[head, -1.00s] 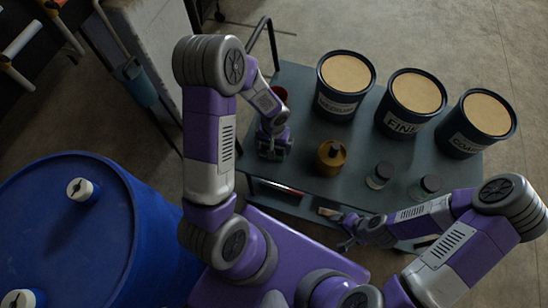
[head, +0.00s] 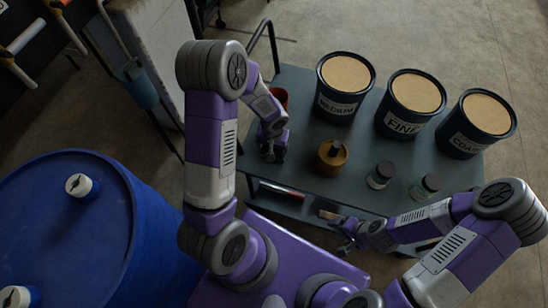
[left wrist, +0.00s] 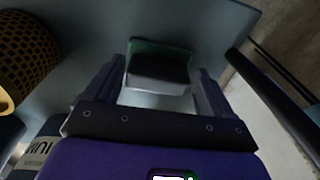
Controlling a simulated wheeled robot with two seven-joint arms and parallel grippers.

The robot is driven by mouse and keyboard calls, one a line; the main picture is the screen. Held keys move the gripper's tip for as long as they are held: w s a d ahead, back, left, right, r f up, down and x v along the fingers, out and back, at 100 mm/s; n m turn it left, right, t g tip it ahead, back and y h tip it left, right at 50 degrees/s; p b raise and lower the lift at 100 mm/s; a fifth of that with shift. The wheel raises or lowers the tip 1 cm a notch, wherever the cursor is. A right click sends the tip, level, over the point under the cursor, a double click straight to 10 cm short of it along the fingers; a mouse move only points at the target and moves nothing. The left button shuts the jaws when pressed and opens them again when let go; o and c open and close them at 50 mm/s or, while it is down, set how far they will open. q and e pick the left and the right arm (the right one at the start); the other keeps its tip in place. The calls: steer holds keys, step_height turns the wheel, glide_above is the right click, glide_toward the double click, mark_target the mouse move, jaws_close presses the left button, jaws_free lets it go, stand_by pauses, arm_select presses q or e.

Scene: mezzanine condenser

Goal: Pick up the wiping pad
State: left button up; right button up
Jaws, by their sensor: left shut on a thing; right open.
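The wiping pad (left wrist: 158,72), a small block with a dark grey face and a green edge, sits between the fingers of my left gripper (left wrist: 160,82) in the left wrist view. The gripper is shut on it. In the head view my left gripper (head: 272,153) is low over the left end of the grey-green cart (head: 300,140), and the pad is mostly hidden there. Whether the pad touches the cart top is hard to tell. My right gripper (head: 347,246) is open and empty near the cart's front edge.
Tubs labelled MEDIUM (head: 345,87), FINE (head: 411,104) and COARSE (head: 475,124) line the back. A brass-coloured container (head: 332,158), two small jars (head: 380,175) and a red cup (head: 279,98) are also on top. A blue drum (head: 90,225) stands left.

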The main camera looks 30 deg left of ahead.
arm_select(q)
steer(key=f, duration=0.1)
steer(key=s+d+f, duration=0.1)
steer(key=f, duration=0.1)
steer(key=shift+s+d+f, duration=0.1)
steer(key=shift+s+d, duration=0.15)
steer(key=shift+s, duration=0.05)
arm_select(e)
steer(key=shift+f, duration=0.3)
arm_select(q)
steer(key=shift+r, duration=0.4)
steer(key=shift+g+h, duration=0.3)
steer(key=r+p, duration=0.1)
steer(key=w+r, duration=0.1)
steer(key=r+p, duration=0.1)
steer(key=r, duration=0.1)
steer(key=shift+w+a+p, duration=0.25)
steer(key=shift+w+p, duration=0.05)
steer(key=shift+w, duration=0.05)
jaws_close()
step_height(320, 180, up, 5)
steer(key=shift+s+f+p, duration=0.1)
steer(key=shift+p, duration=0.7)
arm_select(e)
steer(key=r, duration=0.1)
steer(key=w+r, duration=0.1)
steer(key=r, duration=0.1)
steer(key=shift+a+r, duration=0.2)
steer(key=shift+r, duration=0.1)
